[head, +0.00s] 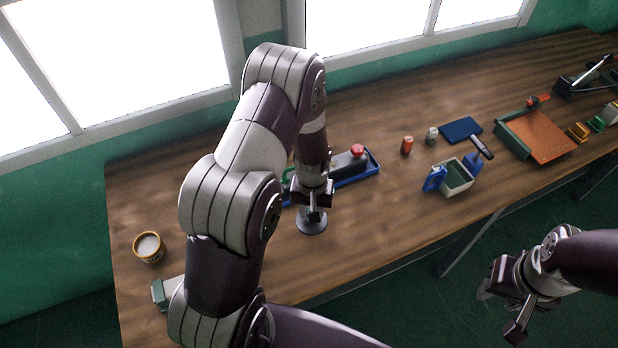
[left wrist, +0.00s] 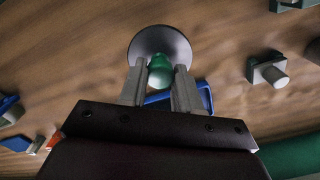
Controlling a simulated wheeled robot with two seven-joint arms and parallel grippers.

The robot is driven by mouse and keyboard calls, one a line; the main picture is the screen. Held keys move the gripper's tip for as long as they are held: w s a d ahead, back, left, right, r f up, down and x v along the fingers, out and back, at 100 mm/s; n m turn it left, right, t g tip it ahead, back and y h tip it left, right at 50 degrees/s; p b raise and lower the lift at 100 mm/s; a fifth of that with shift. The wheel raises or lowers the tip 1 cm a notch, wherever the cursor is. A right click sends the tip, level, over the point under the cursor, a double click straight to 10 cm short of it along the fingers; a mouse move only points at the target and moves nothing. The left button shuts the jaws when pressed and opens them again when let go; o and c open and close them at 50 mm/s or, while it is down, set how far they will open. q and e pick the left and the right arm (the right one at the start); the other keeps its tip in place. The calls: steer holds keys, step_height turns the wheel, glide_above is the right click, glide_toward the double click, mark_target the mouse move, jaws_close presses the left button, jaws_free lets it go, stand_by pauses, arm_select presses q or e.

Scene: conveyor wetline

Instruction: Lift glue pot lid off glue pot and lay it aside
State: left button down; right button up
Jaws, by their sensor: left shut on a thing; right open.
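The glue pot lid (head: 311,224) is a grey disc with a green knob. It also shows in the left wrist view (left wrist: 143,43). My left gripper (head: 314,208) points down and is shut on the green knob, which stands between its fingers in the left wrist view. I cannot tell whether the disc touches the table. A round pot (head: 148,247) with a yellow-brown rim and whitish top stands uncovered at the table's left end, apart from the lid. My right gripper (head: 503,305) is open and empty, beyond the table's front edge.
A blue tray (head: 358,171) with a red-knobbed tool lies behind my left gripper. A pale bin (head: 456,180), a blue mat (head: 461,130) and an orange board (head: 538,136) are farther right. My left arm hides part of the table. Bare wood shows between lid and bin.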

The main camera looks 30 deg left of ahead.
mark_target(300, 229)
arm_select(q)
steer(key=shift+s+a+r+n+p, duration=0.3)
steer(key=shift+s+r, duration=0.1)
steer(key=shift+r, duration=0.15)
steer(key=shift+s+a+r+n+p, duration=0.25)
steer(key=shift+s+r+n, duration=0.1)
steer(key=shift+r, duration=0.2)
arm_select(e)
steer(key=s+r, duration=0.4)
arm_select(q)
steer(key=shift+s+a+f+n+b, duration=0.15)
steer(key=shift+s+f+b, duration=0.2)
steer(key=shift+s+f, duration=0.25)
steer(key=shift+s+a+f+n+b, duration=0.1)
steer(key=shift+s+f+b, duration=0.25)
steer(key=shift+s, duration=0.3)
steer(key=f+b, duration=0.1)
steer(key=f, duration=0.1)
steer(key=s+f+b, duration=0.1)
steer(key=f+b, duration=0.1)
steer(key=shift+w+f, duration=0.2)
steer(key=shift+f, duration=0.05)
steer(key=shift+w, duration=0.15)
arm_select(e)
steer(key=f, duration=0.1)
steer(key=w+f, duration=0.1)
steer(key=f, duration=0.3)
steer(key=shift+w, duration=0.25)
